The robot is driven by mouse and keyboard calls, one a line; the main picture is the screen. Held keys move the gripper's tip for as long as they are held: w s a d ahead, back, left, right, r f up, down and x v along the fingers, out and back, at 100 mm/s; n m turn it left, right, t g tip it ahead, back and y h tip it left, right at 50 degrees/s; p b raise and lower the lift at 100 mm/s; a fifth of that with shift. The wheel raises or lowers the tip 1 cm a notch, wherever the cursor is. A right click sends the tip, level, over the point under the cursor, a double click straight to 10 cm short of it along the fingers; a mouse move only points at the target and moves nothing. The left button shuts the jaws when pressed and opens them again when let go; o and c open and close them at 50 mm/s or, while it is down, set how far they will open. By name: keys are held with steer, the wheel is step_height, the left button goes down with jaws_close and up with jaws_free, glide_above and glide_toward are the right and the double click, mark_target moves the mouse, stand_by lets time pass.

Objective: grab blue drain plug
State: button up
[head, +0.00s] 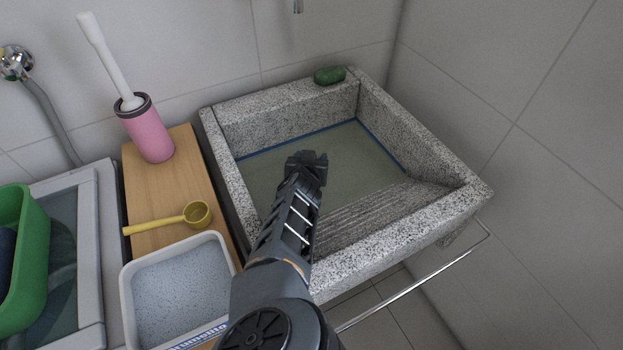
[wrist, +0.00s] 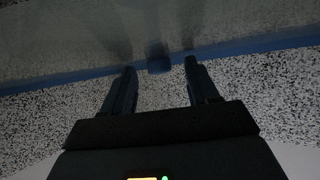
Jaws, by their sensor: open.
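The sink (head: 240,112) is a speckled grey stone basin holding murky greenish water. A thin blue line runs along the inner walls. My gripper (head: 307,160) is over the basin in the head view. In the wrist view its two dark fingers are spread open with nothing between them. A small dark blue piece, apparently the drain plug (wrist: 158,64), shows just beyond the fingertips, roughly centred between them, beside the blue line (wrist: 60,82). It looks apart from the fingers. I cannot make out the plug in the head view, where my arm covers part of the basin.
A green soap bar (head: 329,75) lies on the back rim. Left of the sink, a wooden board (head: 190,160) bears a pink brush holder (head: 150,135) and a yellow scoop (head: 196,214). A metal rail (head: 415,280) runs along the front.

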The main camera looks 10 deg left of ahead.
steer(key=shift+c, duration=0.3)
jaws_close()
stand_by(0.4)
